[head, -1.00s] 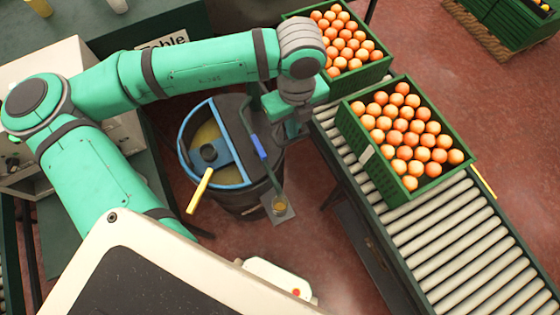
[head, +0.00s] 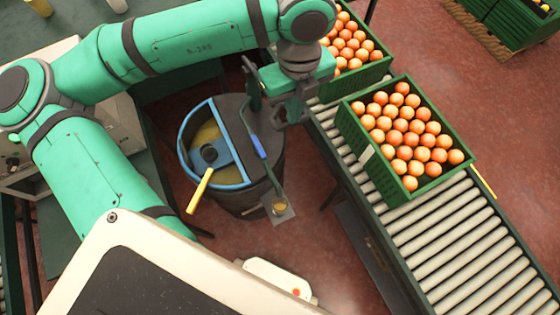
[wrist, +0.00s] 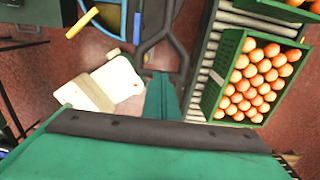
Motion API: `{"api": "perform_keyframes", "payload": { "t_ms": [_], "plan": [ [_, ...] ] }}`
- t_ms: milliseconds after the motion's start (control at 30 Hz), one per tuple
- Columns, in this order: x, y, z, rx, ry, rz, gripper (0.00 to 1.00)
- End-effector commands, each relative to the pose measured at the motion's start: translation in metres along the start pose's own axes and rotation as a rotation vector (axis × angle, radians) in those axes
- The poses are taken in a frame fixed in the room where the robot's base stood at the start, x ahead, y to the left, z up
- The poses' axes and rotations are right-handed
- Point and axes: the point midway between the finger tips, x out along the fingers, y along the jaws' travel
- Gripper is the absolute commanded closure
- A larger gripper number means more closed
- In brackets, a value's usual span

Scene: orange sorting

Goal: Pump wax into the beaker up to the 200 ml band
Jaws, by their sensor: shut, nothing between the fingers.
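The wax drum (head: 268,165) is dark with a blue rim, half open, with yellowish wax inside. A dark rod with a blue grip (head: 259,146) slants across its lid; the blue piece also shows in the wrist view (wrist: 137,28). The small beaker (head: 279,207) stands on a grey plate beside the drum, with something yellowish in it. Its bands and fill level are too small to read. My gripper (head: 288,112) is shut and empty, above the drum's right side and right of the blue grip, apparently apart from it.
A yellow-handled tool (head: 199,192) leans over the drum's front rim. A roller conveyor (head: 455,245) runs along the right, carrying green crates (head: 384,190) of oranges. Red floor lies between drum and conveyor.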

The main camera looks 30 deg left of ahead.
Motion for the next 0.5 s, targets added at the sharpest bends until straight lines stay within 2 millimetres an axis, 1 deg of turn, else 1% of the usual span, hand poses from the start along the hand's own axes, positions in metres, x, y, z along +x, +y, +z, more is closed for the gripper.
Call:
{"api": "perform_keyframes", "payload": {
  "t_ms": [67,167,500],
  "plan": [
    [0.003,0.000,0.000,0.000,0.001,0.000,1.00],
    [0.012,0.000,-0.001,0.000,0.004,0.001,1.00],
    [0.053,0.000,-0.001,0.000,0.003,0.000,1.00]
  ]
}}
